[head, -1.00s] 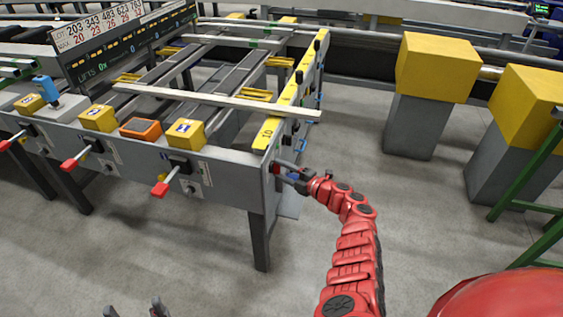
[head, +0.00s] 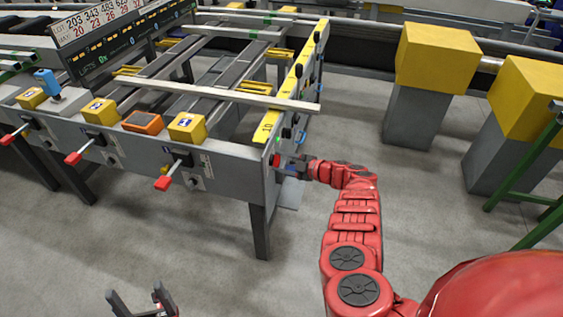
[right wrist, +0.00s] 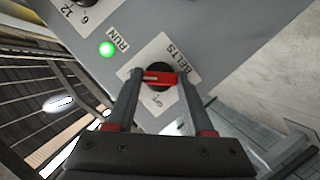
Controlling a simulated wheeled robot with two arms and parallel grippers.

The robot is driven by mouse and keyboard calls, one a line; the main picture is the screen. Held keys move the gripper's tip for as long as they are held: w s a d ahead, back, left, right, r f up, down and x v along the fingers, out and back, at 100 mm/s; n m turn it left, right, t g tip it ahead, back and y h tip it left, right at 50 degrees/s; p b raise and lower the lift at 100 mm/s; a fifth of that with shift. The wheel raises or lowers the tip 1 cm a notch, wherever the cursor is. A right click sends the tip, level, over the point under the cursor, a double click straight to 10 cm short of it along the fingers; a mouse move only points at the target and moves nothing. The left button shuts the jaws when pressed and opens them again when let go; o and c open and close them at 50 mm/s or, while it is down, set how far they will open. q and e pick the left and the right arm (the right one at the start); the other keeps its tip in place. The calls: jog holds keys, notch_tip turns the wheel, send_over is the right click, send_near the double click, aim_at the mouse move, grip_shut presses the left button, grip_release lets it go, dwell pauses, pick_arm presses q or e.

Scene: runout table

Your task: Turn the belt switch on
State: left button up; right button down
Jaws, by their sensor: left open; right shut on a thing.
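The belt switch (right wrist: 159,78) is a dark round knob with a red bar, on a white plate marked BELTS. It sits on the grey end panel of the runout table (head: 228,168). My right gripper (right wrist: 160,84) is shut on the red bar, with one finger at each end of it. In the head view my right gripper (head: 290,167) is at that end panel, and the switch is mostly hidden there. A green lamp (right wrist: 107,49) beside the word RUN is lit. My left gripper (head: 141,300) is open and empty, low at the bottom edge, away from the table.
Red-handled levers (head: 168,181) and yellow boxes (head: 187,127) line the table's front. Another knob (right wrist: 82,2) is near the lamp. Yellow-topped grey posts (head: 436,62) and a green frame (head: 530,170) stand at the right. The floor between is clear.

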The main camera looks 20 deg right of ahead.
jog(key=shift+f, duration=0.1)
dwell(0.3)
jog(key=shift+c, duration=1.4)
grip_release()
jog(key=p+v, duration=0.4)
jog(key=v, duration=1.3)
jog(key=shift+s, duration=0.2)
